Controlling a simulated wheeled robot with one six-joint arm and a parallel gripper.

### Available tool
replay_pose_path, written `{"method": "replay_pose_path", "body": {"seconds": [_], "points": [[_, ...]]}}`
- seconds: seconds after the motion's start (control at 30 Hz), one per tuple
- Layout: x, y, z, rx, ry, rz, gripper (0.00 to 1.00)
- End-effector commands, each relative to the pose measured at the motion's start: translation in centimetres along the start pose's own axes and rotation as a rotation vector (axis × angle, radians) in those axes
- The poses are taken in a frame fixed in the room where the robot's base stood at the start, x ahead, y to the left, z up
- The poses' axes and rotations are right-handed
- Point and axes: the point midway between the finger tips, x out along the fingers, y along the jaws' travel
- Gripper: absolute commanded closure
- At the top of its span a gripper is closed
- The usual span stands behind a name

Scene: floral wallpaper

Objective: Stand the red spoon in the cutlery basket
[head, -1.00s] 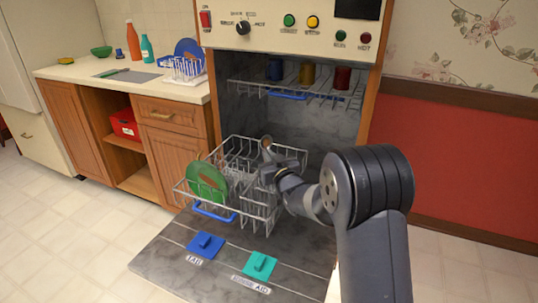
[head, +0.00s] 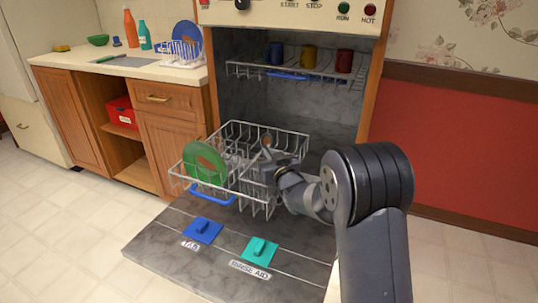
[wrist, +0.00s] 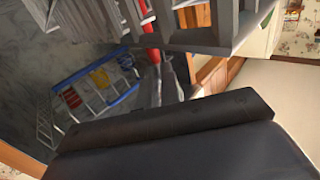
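The red spoon shows only as a narrow red shaft (wrist: 151,40) at the fingertips in the wrist view; the rest of it is hidden. My gripper (wrist: 160,78) appears closed around this shaft. In the head view my gripper (head: 268,160) is over the front right of the pulled-out lower rack, and the spoon cannot be made out clearly. The cutlery basket (head: 258,193) is at the rack's front right, just below and partly behind my gripper. Its pale grey slats (wrist: 205,35) seem to fill the top of the wrist view, close to the spoon.
A green plate (head: 203,160) stands at the left of the lower rack (head: 235,128). The upper rack (head: 300,72) holds blue, yellow and red mugs. The dishwasher door (head: 175,240) lies open with a blue and a teal lid on it.

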Motion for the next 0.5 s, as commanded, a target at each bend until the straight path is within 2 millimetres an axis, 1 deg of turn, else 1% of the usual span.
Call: {"method": "replay_pose_path", "body": {"seconds": [0.17, 0.2, 0.5], "points": [[0.0, 0.0, -0.05, 0.0, 0.0, 0.0, 1.0], [0.0, 0.0, -0.05, 0.0, 0.0, 0.0, 0.94], [0.0, 0.0, -0.05, 0.0, 0.0, 0.0, 0.7]]}}
